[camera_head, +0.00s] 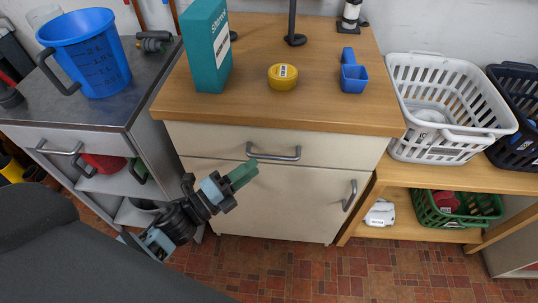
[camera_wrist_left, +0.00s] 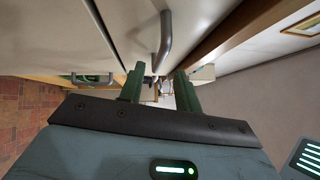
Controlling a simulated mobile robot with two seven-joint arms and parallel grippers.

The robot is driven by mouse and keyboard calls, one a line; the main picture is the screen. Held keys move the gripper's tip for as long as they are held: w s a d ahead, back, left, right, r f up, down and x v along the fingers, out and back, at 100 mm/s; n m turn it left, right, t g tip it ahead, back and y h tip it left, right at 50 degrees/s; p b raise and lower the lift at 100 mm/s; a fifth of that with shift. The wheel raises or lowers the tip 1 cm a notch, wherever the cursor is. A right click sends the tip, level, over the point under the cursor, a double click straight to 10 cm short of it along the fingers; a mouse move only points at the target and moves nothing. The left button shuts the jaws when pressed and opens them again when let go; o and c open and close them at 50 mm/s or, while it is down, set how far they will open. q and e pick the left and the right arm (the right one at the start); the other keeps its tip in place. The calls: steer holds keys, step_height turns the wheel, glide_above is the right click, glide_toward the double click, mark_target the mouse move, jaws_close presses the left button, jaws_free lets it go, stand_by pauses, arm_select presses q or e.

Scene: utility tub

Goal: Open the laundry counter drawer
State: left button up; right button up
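The laundry counter drawer (camera_head: 215,137) is the wide cream front right under the wooden top in the head view, and it looks closed. Its grey bar handle (camera_head: 273,153) is mid-front; the handle also shows in the left wrist view (camera_wrist_left: 166,38). My right gripper is not in view.
A cupboard door with its own upright handle (camera_head: 349,195) is below the drawer. On the top stand a teal box (camera_head: 208,48), a yellow tin (camera_head: 283,77) and a blue scoop (camera_head: 353,75). A grey counter (camera_head: 80,110) is left, a shelf with baskets right.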

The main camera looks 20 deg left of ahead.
mark_target(268, 155)
arm_select(q)
steer(key=shift+x, duration=3.2)
steer(key=shift+c, duration=0.4)
jaws_close()
